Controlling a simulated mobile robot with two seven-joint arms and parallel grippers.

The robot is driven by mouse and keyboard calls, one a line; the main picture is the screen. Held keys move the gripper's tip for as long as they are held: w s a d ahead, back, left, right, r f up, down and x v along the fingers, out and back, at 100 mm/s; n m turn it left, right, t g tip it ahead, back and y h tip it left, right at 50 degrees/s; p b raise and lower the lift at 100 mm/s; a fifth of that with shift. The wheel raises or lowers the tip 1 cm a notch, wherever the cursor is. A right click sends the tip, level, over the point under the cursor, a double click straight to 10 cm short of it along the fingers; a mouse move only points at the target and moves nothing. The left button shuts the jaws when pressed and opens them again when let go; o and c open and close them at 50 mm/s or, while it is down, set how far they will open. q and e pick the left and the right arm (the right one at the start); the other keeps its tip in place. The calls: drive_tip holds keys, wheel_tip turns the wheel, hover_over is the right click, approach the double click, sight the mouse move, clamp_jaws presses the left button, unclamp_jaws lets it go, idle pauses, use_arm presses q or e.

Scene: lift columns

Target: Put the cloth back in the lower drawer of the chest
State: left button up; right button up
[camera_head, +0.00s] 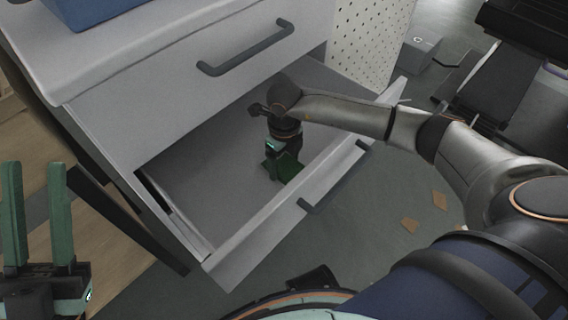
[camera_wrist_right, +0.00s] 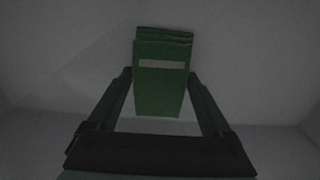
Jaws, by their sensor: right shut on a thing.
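The chest (camera_head: 150,75) is white, and its lower drawer (camera_head: 270,230) is pulled out. My right gripper (camera_head: 277,165) reaches down inside the open drawer. The cloth (camera_head: 288,168) is green and folded, and it shows at my right gripper's fingertips in the drawer. In the right wrist view the cloth (camera_wrist_right: 162,75) has a pale stripe and sits between the fingers of my right gripper (camera_wrist_right: 162,95), which is shut on it. I cannot tell whether the cloth touches the drawer floor. My left gripper (camera_head: 38,215) is open and empty at the left edge, outside the drawer.
The upper drawer, with a dark handle (camera_head: 245,48), is shut above the lower one. A blue box (camera_head: 95,12) stands on top of the chest. Small tan pieces (camera_head: 425,210) lie on the grey floor at right. A dark machine (camera_head: 510,60) stands at the far right.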

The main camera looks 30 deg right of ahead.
drive_tip(key=shift+r, duration=0.1)
drive_tip(key=o, duration=1.1)
